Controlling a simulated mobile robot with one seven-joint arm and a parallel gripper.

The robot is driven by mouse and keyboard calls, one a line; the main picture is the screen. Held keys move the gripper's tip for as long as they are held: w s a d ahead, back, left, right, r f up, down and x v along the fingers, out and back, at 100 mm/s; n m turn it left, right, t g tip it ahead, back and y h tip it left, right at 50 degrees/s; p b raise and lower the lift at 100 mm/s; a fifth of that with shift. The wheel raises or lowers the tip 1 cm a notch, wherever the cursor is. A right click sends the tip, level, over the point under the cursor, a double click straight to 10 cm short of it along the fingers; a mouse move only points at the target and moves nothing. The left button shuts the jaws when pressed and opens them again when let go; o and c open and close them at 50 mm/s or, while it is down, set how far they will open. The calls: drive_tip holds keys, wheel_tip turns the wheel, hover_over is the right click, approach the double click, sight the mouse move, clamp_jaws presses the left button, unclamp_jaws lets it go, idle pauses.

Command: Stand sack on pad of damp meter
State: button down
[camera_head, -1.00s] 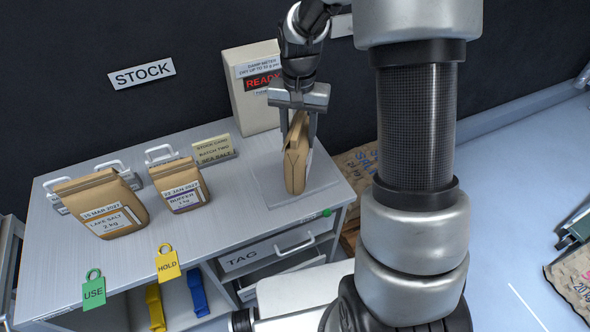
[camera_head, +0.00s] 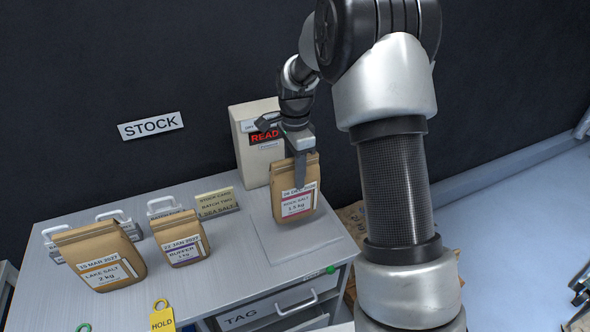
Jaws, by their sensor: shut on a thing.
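The brown paper sack (camera_head: 285,178) with a red-banded "ROCK SALT 1.5 kg" label is upright, label facing me. My gripper (camera_head: 300,172) is shut on its upper part from above; one finger shows in front of the sack. The damp meter (camera_head: 249,160) is a cream box behind it, its display reading "READ" with the rest hidden by my arm. Its flat grey pad (camera_head: 275,243) lies in front on the bench. The sack is over the pad; I cannot tell whether its bottom touches it.
A lake salt sack (camera_head: 122,248) and a buffer sack (camera_head: 178,232) stand left on the bench (camera_head: 195,283). A stock card (camera_head: 217,204) stands behind them. A yellow HOLD tag (camera_head: 162,319) hangs at the front edge. A TAG drawer (camera_head: 270,308) is below.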

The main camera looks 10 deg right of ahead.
sight(289, 204)
drive_tip(key=shift+w+f, duration=0.1)
drive_tip(key=shift+f, duration=2.35)
drive_tip(key=c, duration=1)
unclamp_jaws()
drive_tip(key=shift+f, duration=0.15)
drive_tip(key=shift+c, duration=0.2)
